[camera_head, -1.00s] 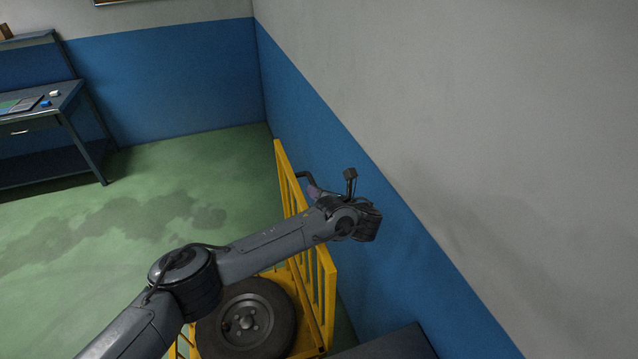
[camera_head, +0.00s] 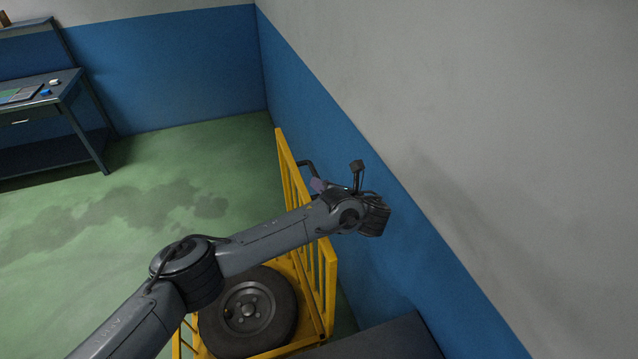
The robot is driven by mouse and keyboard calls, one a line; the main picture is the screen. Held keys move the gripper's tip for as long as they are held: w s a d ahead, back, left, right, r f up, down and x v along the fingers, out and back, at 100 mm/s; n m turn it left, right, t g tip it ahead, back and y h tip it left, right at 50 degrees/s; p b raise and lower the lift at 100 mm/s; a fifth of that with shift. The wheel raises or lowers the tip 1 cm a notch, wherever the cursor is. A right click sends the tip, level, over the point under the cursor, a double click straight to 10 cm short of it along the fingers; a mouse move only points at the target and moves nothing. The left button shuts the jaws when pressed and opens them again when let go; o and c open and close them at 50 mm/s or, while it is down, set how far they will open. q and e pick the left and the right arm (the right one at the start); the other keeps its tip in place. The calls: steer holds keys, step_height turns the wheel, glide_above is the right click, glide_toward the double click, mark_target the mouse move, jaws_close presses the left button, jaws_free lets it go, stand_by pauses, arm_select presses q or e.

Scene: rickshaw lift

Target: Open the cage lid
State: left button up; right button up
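The yellow cage (camera_head: 330,285) stands at the lower middle, with a wheel with a black tyre (camera_head: 248,312) inside it. A yellow barred panel (camera_head: 287,165) stands steeply along its wall side; I cannot tell whether it is the lid or a fixed side. A dark bent bar (camera_head: 304,165) shows beside its upper part. My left arm crosses in front of the cage. My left gripper (camera_head: 318,185) is mostly hidden behind its wrist, close to the bar; contact and finger opening cannot be made out. My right gripper is out of view.
A blue and grey wall (camera_head: 420,260) runs close along the right side of the cage. A dark flat-topped object (camera_head: 385,340) lies at the bottom right. A workbench (camera_head: 50,90) stands at the far left. The green floor (camera_head: 120,230) left of the cage is clear.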

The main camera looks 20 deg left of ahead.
arm_select(q)
steer(key=v, duration=0.8)
steer(key=shift+b, duration=0.3)
steer(key=shift+d, duration=0.1)
steer(key=shift+r, duration=0.1)
steer(key=p+v, duration=1.2)
steer(key=p, duration=0.3)
steer(key=shift+d, duration=0.4)
stand_by(0.3)
steer(key=shift+p, duration=0.3)
